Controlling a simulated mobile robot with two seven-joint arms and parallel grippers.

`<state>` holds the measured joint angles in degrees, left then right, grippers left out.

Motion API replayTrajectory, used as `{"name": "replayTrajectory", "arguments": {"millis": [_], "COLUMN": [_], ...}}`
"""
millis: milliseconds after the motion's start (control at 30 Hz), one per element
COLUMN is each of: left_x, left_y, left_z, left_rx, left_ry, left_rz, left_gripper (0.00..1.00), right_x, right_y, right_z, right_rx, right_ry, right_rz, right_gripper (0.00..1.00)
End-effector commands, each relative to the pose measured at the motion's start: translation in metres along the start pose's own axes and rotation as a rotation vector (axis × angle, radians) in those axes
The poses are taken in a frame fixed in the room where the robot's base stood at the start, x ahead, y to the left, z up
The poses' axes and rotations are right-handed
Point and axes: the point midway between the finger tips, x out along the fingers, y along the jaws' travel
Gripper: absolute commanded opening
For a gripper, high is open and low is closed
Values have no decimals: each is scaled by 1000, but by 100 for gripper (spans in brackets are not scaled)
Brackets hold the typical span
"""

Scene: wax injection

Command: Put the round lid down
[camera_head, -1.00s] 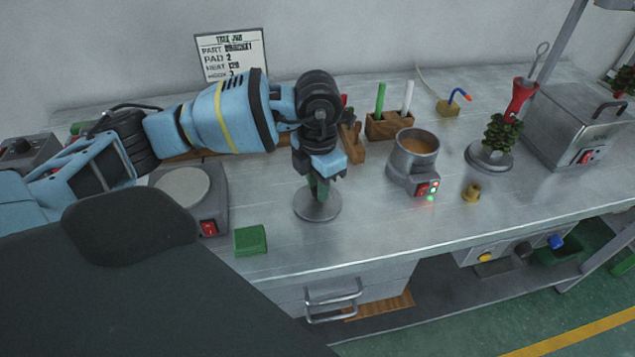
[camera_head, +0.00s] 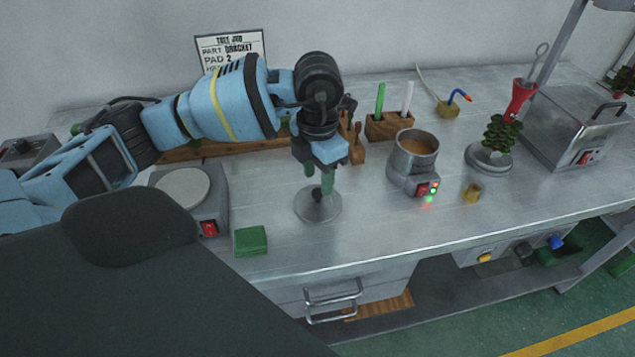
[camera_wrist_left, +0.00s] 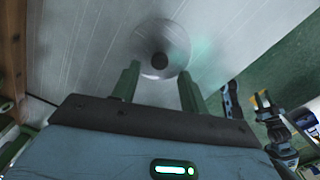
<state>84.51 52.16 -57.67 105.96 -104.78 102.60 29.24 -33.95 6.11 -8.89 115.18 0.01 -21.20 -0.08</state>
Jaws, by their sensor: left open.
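The round lid (camera_head: 318,211) is a flat grey metal disc with a small dark knob at its centre. It lies flat on the metal bench, left of the wax pot. It also shows in the left wrist view (camera_wrist_left: 160,72), ahead of the fingers. My left gripper (camera_head: 319,187) is above the lid, pointing down, with its green fingers apart. In the left wrist view the two fingers (camera_wrist_left: 157,84) stand wide on either side, with the knob between and beyond them and nothing held. My right gripper is not in view.
The wax pot (camera_head: 415,150) stands right of the lid. A green block (camera_head: 250,240) and a hot plate (camera_head: 184,188) are to its left. A wooden pen holder (camera_head: 388,126) and a wooden rack are behind. The bench in front of the lid is clear.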

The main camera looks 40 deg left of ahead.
Motion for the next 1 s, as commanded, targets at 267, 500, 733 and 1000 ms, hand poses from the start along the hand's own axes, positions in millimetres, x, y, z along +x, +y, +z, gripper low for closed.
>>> {"name": "replayTrajectory", "arguments": {"millis": [267,500,733,1000], "left_x": [-58,-84,-89,-89], "left_y": [0,0,0,0], "left_z": [1,1,0,0], "left_rx": [2,0,0,0], "left_ry": [-5,-2,0,0], "left_rz": [1,1,0,0], "left_gripper": [44,44,44,44], "right_x": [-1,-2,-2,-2], "right_y": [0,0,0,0], "right_z": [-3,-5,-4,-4], "right_rx": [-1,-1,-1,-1], "right_ry": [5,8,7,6], "right_rz": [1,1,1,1], "right_gripper": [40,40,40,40]}}
